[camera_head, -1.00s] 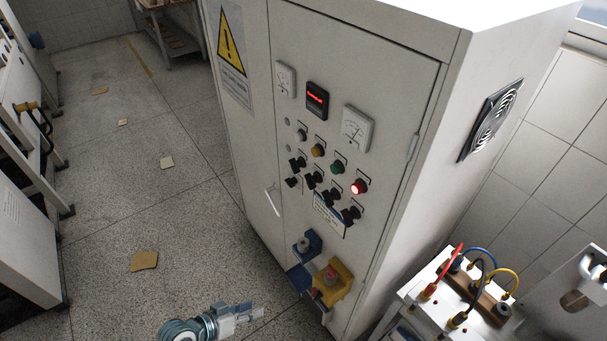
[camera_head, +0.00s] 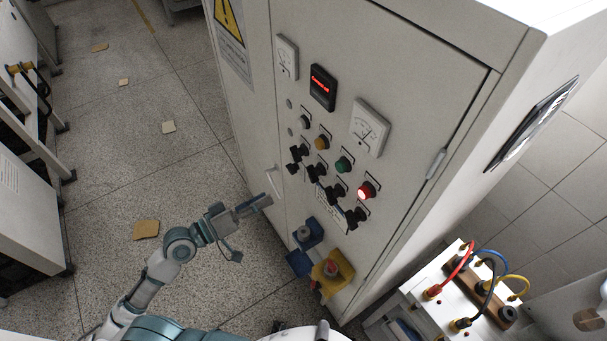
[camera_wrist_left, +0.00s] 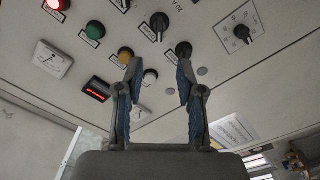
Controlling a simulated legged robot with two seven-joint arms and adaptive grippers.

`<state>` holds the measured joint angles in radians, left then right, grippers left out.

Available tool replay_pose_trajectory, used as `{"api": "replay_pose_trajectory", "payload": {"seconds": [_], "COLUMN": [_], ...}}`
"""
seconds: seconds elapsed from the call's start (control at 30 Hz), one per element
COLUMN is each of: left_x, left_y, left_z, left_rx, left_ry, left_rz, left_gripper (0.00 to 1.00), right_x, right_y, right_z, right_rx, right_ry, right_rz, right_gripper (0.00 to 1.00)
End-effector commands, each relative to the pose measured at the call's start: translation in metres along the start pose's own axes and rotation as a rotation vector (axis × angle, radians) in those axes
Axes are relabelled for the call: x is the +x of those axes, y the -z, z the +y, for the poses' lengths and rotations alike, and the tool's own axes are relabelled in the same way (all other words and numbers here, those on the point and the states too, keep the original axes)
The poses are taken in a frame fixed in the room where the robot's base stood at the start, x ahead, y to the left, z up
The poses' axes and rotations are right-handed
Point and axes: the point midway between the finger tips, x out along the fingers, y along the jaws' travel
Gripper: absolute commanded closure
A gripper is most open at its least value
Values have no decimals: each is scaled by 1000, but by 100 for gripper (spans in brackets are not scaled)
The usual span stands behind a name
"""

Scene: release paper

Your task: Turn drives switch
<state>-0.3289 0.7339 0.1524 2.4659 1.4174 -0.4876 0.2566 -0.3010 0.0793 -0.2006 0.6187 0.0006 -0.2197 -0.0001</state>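The grey cabinet panel has several black rotary switches, among them an upper-left one (camera_head: 298,153) and a lower-right one (camera_head: 355,216). Their labels are too small to read, so I cannot tell which is the drives switch. My left gripper (camera_head: 255,204) is in front of the cabinet, left of and below the switches. In the left wrist view my left gripper (camera_wrist_left: 158,72) is open and empty, its fingers apart and pointing at the panel. A black switch (camera_wrist_left: 183,50) shows close to one fingertip, and another black switch (camera_wrist_left: 160,22) lies beyond. My right gripper is out of view.
The panel carries a lit red lamp (camera_head: 366,190), a green button (camera_head: 343,164), meters (camera_head: 370,127) and a red display (camera_head: 322,87). Blue (camera_head: 306,236) and yellow (camera_head: 334,273) holders jut out below. A white unit with cables (camera_head: 432,301) stands at right.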

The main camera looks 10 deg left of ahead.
Motion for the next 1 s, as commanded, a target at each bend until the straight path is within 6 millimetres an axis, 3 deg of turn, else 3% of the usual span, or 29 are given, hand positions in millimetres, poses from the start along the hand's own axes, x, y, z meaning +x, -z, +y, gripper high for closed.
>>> {"api": "replay_pose_trajectory", "payload": {"seconds": [0.03, 0.2, 0.5, 0.7, 0.97, 1.0], "left_x": [13, 56, 110, 123, 125, 125], "left_y": [8, 6, 3, 2, 1, 1], "left_z": [8, 10, 4, 2, 3, 3], "left_rx": [4, 2, 0, 1, 3, 3], "left_ry": [-6, -6, -2, -2, -2, -2], "left_rz": [3, 4, 0, 0, -1, -1], "left_gripper": [62, 62, 62, 62, 62, 68], "right_x": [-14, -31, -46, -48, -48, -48], "right_y": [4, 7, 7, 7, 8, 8], "right_z": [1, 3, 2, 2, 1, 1], "right_rx": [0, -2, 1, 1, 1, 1], "right_ry": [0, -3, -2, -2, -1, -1], "right_rz": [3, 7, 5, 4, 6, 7], "right_gripper": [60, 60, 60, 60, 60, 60]}}
